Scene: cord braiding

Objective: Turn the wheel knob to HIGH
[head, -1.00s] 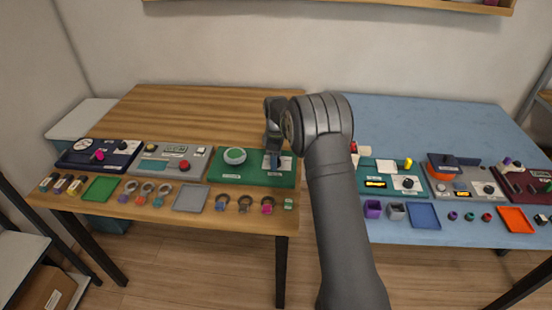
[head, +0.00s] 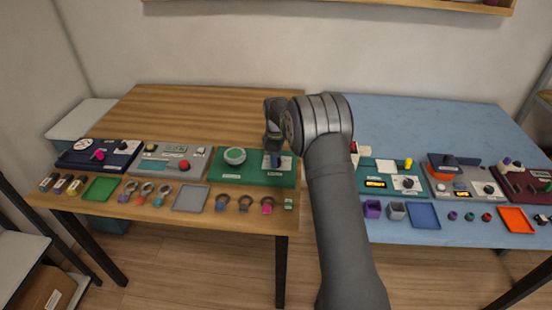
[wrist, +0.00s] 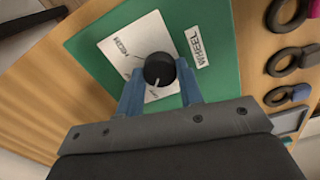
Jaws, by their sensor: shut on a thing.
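The wheel knob (wrist: 159,66) is round and black with a white pointer line. In the wrist view it sits on a white dial card (wrist: 122,45) beside a label reading WHEEL (wrist: 195,47). The pointer line aims toward the bottom of the picture, slightly left, near small lettering that I cannot read surely. Another mark on the card lies up and left of the knob. My gripper (wrist: 160,78) is shut on the knob, with one blue finger on each side. In the head view my gripper (head: 275,158) is over the green panel's right end and hides the knob.
The green panel (head: 215,172) also carries a round green-and-white dial (head: 235,156) to the left. A grey panel (head: 150,163) stands further left. Several ring-shaped pieces (head: 245,202) lie in front. A blue table (head: 420,115) with more panels is on the right.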

